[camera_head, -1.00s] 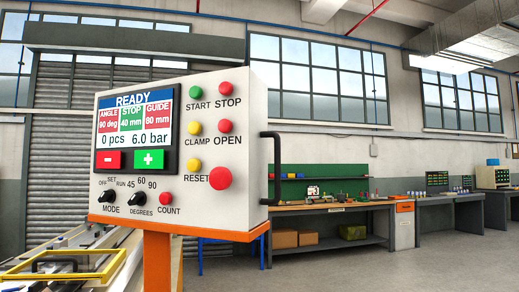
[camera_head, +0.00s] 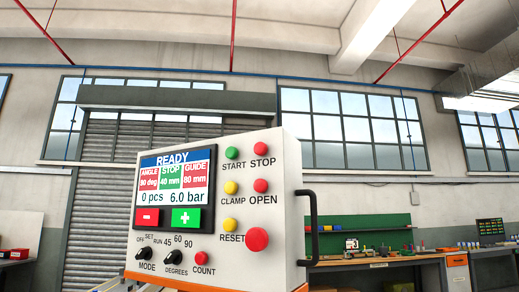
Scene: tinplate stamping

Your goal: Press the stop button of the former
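The control box of the former (camera_head: 285,225) is a light box with an orange rim, in the lower middle of the head view. Its red stop button (camera_head: 261,149) is at the upper right of the panel, under which STOP is printed. The green start button (camera_head: 232,153) is just left of it. Below are the yellow clamp (camera_head: 231,188), red open (camera_head: 261,186) and yellow reset (camera_head: 237,223) buttons and a large red button (camera_head: 257,239). The screen (camera_head: 176,177) reads READY, 0 pcs, 6.0 bar. My gripper is not in view.
A black handle (camera_head: 313,225) sticks out from the box's right side. A workbench (camera_head: 385,262) with a green back panel (camera_head: 370,229) stands behind at the right. A roller shutter (camera_head: 100,225) is behind at the left. Nothing shows in front of the panel.

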